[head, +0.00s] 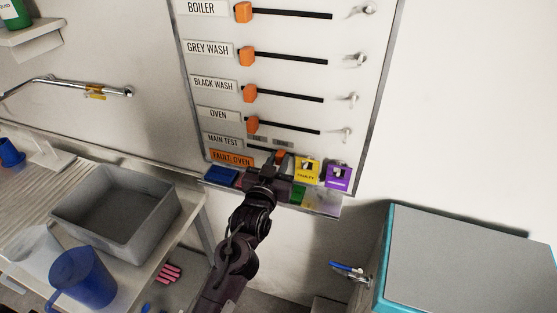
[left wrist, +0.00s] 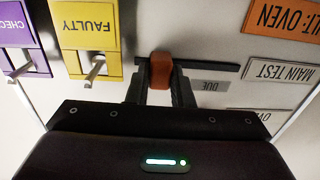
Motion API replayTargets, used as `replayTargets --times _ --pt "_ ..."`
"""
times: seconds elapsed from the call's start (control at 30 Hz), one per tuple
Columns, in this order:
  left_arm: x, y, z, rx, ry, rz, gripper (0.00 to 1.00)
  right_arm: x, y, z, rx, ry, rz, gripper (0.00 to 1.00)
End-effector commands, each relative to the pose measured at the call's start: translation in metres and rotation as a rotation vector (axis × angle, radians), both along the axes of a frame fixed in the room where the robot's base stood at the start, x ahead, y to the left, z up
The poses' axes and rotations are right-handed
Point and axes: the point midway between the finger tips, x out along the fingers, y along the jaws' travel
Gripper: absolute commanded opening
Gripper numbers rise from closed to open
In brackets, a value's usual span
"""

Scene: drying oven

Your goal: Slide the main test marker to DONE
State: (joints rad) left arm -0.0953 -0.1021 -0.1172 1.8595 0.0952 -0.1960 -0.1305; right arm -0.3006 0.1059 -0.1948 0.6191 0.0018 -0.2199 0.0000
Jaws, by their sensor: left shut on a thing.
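The main test marker (left wrist: 161,72) is an orange block on a dark horizontal slot in the wall board. The left wrist view shows the board upside down, with the marker between the fingers of my left gripper (left wrist: 159,92). My left gripper (head: 280,160) is shut on it. In the head view the marker is right of the MAIN TEST label (head: 223,142), away from the slot's left end. The DUE label (left wrist: 210,87) is to one side of the fingers. No DONE wording is readable; my gripper hides part of the board there. My right gripper is not in view.
Other orange markers, such as the OVEN one (head: 252,124), sit at the left of their slots above. Yellow FAULTY (head: 307,170) and purple (head: 339,177) tags hang close right of my gripper. A grey basin (head: 115,205) and blue jug (head: 82,278) stand lower left.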

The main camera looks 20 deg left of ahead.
Motion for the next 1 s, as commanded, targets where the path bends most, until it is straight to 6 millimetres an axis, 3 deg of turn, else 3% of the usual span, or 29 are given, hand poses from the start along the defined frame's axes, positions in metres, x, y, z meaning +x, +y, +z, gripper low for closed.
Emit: replayTargets --times 0.03,0.13,0.17,0.3,0.67,1.0 --pt "-0.001 -0.014 0.0 0.001 -0.001 -0.032 0.0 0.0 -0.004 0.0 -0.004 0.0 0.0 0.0" --pt "-0.001 -0.013 0.0 0.0 -0.001 -0.031 0.0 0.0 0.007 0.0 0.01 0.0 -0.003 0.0" --pt "-0.001 -0.013 0.0 0.0 -0.001 -0.031 0.24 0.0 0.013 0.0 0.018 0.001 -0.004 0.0" --pt "0.0 -0.012 0.0 0.0 -0.001 -0.027 0.42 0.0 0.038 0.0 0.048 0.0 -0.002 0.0" --pt "-0.006 -0.009 -0.001 0.001 -0.001 -0.022 0.42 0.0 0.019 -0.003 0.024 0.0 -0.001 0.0" --pt "-0.061 -0.01 -0.003 0.001 0.0 -0.025 0.42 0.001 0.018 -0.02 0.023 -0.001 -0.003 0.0"
